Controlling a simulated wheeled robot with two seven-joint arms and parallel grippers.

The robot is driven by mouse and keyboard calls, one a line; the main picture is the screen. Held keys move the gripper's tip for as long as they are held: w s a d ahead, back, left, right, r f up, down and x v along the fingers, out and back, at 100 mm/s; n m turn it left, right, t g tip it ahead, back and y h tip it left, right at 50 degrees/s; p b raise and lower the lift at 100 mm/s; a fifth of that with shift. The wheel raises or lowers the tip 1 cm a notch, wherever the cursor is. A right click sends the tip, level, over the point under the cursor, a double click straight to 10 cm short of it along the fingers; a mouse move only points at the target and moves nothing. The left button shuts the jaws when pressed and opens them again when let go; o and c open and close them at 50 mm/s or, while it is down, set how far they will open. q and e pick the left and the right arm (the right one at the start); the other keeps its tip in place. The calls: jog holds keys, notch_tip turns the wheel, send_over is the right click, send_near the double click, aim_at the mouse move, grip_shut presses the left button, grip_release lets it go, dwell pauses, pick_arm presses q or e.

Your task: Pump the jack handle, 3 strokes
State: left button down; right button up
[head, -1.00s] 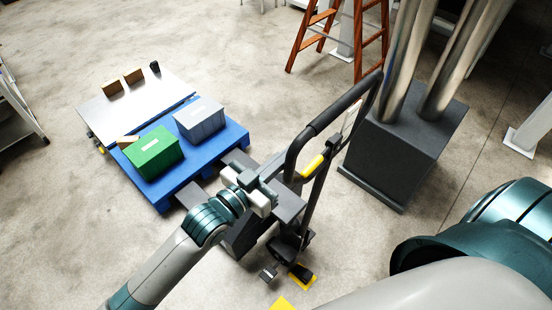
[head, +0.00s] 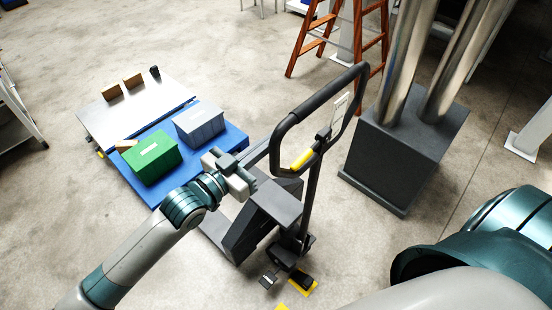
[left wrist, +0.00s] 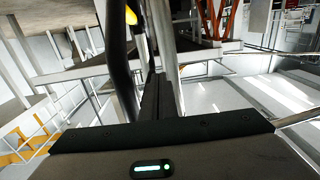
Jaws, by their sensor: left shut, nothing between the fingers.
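The jack handle (head: 322,98) is a black loop on a dark post, with a yellow lever (head: 302,159) inside it. It stands steeply above the pallet jack's dark body (head: 272,205). My left gripper (head: 258,157) is shut and empty at the left side of the loop, near its lower end; I cannot tell whether they touch. In the left wrist view, the shut fingers (left wrist: 157,97) point forward with the black handle bar (left wrist: 118,65) close on their left. My right gripper is not in view; only my right arm shows at lower right.
The blue pallet (head: 232,142) carries a green box (head: 152,158) and a grey box (head: 199,125). A dark block with metal columns (head: 400,155) stands right of the handle. An orange ladder (head: 316,45) is behind. Dark pedals (head: 300,280) sit at the jack's foot.

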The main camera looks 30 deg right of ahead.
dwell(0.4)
pick_arm(q)
jog(key=s+p, duration=0.1)
jog(key=s+d+p, duration=0.1)
jog(key=s, duration=0.1)
jog(key=s+p, duration=0.1)
jog(key=shift+s+d+r, duration=0.15)
jog(key=shift+s+d, duration=0.15)
jog(key=shift+d, duration=0.1)
jog(key=shift+s+d, duration=0.15)
jog(key=shift+s, duration=0.35)
